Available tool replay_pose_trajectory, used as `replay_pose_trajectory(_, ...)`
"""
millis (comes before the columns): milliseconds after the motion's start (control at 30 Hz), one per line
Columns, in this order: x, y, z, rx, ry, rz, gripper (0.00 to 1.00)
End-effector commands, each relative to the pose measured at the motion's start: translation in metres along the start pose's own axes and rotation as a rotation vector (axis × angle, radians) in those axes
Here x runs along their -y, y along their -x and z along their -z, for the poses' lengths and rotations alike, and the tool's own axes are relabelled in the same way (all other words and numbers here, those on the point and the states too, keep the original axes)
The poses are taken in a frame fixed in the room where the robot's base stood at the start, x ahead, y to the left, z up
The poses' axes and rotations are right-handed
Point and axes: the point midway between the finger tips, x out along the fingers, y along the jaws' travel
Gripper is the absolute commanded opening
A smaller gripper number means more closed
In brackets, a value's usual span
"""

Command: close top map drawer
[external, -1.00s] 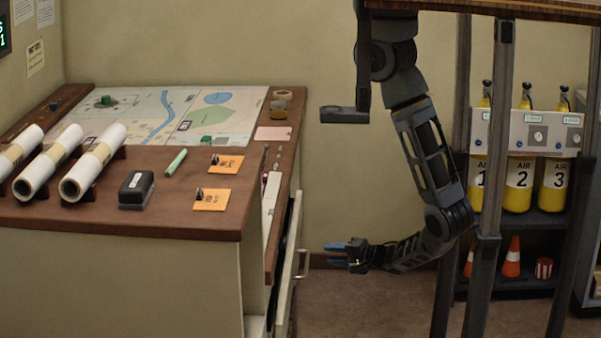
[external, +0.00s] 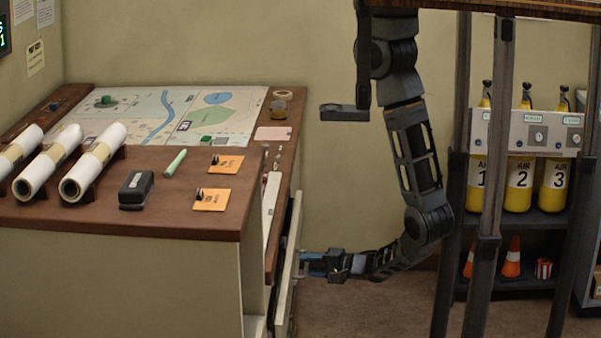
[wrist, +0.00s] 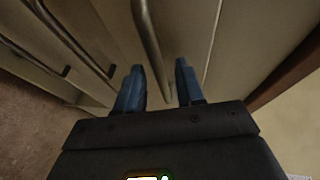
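The top map drawer (external: 290,262) stands pulled out from the right side of the wooden-topped console, its pale front seen almost edge-on. In the wrist view its front (wrist: 187,35) fills the upper middle, with a metal bar handle (wrist: 148,40) running across it. My gripper (external: 303,262) is at the handle, low beside the drawer front. In the wrist view my gripper's two blue fingers (wrist: 160,78) are apart, with the handle's lower end between them. I cannot tell whether they touch the handle. The handle is mostly hidden by the fingers in the external view.
More drawer handles (wrist: 68,38) show at the left of the wrist view. The console top (external: 150,215) holds rolled maps, a black box and orange cards. A shelf with yellow air cylinders (external: 520,185) stands at the right. Floor (external: 380,308) is clear beside the drawer.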

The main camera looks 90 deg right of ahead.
Motion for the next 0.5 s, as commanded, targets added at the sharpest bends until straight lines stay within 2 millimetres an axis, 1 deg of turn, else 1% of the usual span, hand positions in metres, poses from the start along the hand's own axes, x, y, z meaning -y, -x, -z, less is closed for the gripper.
replay_pose_trajectory(133,0.0,0.0001,-0.0001,0.0,0.0,0.0,0.37)
replay_pose_trajectory(500,0.0001,0.0002,-0.0001,0.0,0.0,0.0,0.02)
